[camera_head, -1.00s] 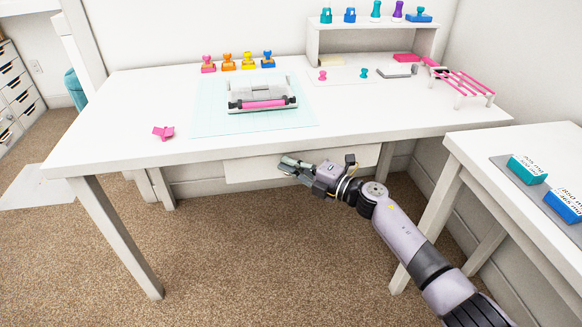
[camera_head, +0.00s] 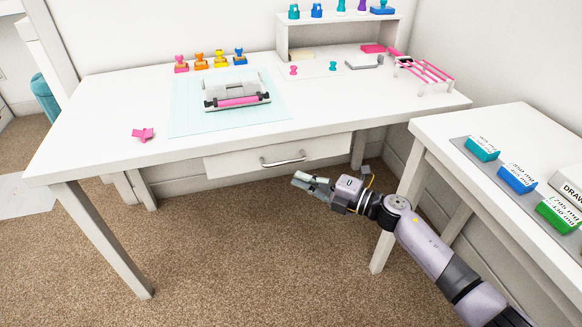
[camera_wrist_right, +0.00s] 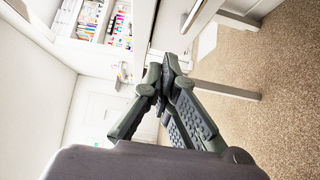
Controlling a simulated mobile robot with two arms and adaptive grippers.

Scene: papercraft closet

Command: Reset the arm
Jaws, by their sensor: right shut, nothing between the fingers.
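My right gripper (camera_head: 311,182) is shut and empty in the head view. It hangs in the air in front of and below the desk drawer, apart from its metal handle. In the right wrist view the dark fingers of the right gripper (camera_wrist_right: 165,75) meet at their tips with nothing between them. The white drawer (camera_head: 230,164) sits under the desk top, and its curved handle (camera_head: 283,160) shows clear of the gripper. My left gripper is not in view.
The white desk (camera_head: 110,115) holds a pink and grey device (camera_head: 237,91) on a light blue mat (camera_head: 185,118), a pink piece (camera_head: 143,134) and several stamps. A side table (camera_head: 440,125) with coloured blocks stands at the right. The carpet below (camera_head: 220,250) is open.

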